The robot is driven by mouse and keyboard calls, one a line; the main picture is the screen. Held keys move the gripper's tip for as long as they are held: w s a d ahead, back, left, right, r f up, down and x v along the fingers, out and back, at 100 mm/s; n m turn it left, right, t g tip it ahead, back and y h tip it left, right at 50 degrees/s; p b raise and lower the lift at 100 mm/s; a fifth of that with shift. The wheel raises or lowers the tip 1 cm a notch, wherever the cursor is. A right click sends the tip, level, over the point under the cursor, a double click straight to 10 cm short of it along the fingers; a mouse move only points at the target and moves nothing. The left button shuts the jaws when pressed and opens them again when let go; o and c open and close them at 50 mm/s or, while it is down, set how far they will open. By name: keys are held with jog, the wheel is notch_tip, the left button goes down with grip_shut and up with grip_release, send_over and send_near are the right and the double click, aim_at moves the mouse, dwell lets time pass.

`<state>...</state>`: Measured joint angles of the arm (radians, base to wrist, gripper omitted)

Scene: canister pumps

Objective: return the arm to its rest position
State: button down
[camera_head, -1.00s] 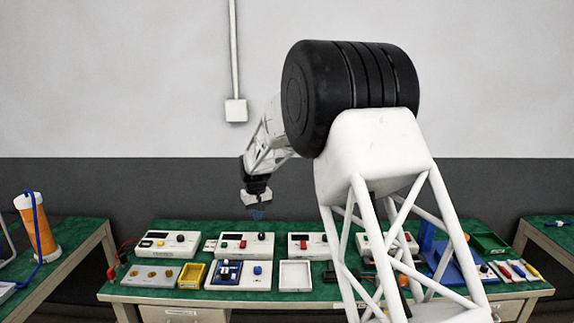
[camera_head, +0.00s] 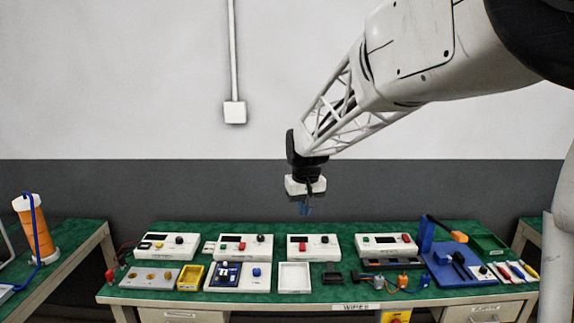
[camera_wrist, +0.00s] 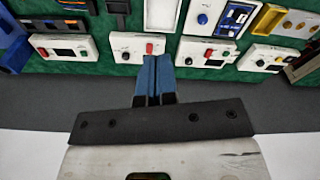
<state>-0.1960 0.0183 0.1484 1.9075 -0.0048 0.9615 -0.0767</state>
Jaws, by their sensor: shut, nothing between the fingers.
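My gripper (camera_head: 305,208) hangs pointing down in the air, above and behind the back edge of the green workbench (camera_head: 345,299). Its blue fingers are together with nothing between them. The closed fingers also show at the centre of the wrist view (camera_wrist: 155,78), in front of a white box with a red button. My arm reaches in from the upper right of the head view. No object is touched by the gripper.
White control boxes (camera_head: 313,245) line the bench's back. An orange canister (camera_head: 36,228) stands on the left table. Air above the bench is open.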

jog(key=s+d+r+m, duration=0.15)
jog(key=s+d, duration=0.35)
jog(key=s, duration=0.5)
jog(key=s+d+r, duration=0.2)
jog(key=s+d, duration=0.2)
jog(key=s, duration=0.6)
jog(key=s+d+f+m, duration=0.1)
jog(key=s+d+f, duration=0.1)
jog(key=s, duration=0.7)
jog(key=s+d+f+m+t, duration=0.1)
jog(key=s+d+f, duration=0.2)
jog(key=s, duration=0.7)
jog(key=shift+w+r, duration=0.1)
jog(key=shift+r, duration=0.05)
